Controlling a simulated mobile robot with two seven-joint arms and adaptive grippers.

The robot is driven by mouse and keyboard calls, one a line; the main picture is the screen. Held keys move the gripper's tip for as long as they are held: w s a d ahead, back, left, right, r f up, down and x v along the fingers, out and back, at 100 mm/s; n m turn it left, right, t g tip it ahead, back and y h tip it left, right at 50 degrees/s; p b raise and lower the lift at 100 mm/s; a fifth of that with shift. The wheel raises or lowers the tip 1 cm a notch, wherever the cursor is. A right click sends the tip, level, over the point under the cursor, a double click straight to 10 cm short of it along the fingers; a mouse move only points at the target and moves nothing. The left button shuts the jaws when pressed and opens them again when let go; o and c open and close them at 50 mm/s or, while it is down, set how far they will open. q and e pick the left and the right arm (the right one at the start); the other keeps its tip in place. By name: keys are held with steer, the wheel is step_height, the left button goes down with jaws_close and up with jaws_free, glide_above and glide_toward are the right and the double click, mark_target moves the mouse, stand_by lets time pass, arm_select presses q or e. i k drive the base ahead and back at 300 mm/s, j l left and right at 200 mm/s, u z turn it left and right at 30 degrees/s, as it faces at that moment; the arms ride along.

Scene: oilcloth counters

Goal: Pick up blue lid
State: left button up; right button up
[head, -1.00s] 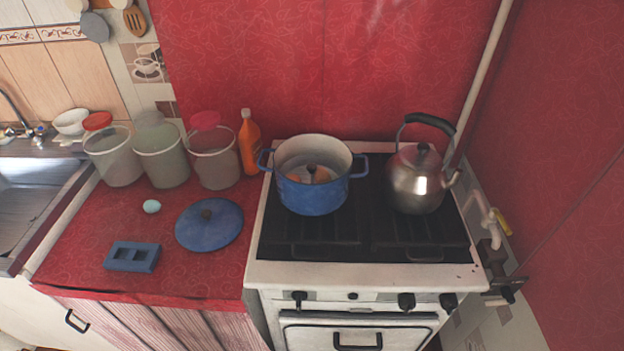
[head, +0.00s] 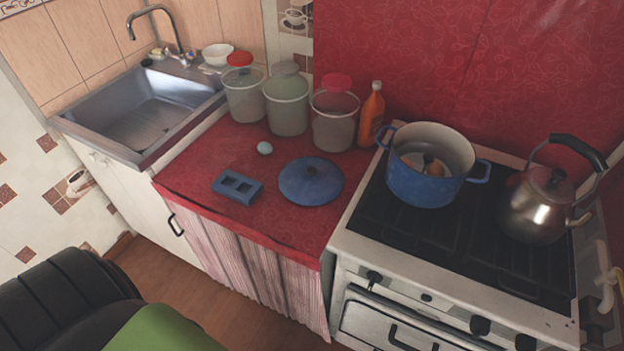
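The blue lid (head: 311,181) lies flat on the red oilcloth counter (head: 225,163), left of the stove. It is round with a dark knob on top. A blue pot (head: 421,187) without a lid stands on the stove, with something orange-brown inside. Neither gripper is in view. A dark rounded part and a green part, probably mine, show at the lower left.
A blue block with two openings (head: 238,187) and a pale blue egg-like object (head: 265,148) lie left of the lid. Several clear buckets (head: 334,125) and an orange bottle (head: 371,112) stand behind. A kettle (head: 537,205) sits on the stove (head: 400,236); a sink (head: 140,110) is left.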

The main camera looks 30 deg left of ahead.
mark_target(309, 181)
steer(key=j+z, duration=0.2)
steer(key=j, duration=0.45)
steer(key=k+j+z, duration=0.15)
steer(key=j, duration=0.45)
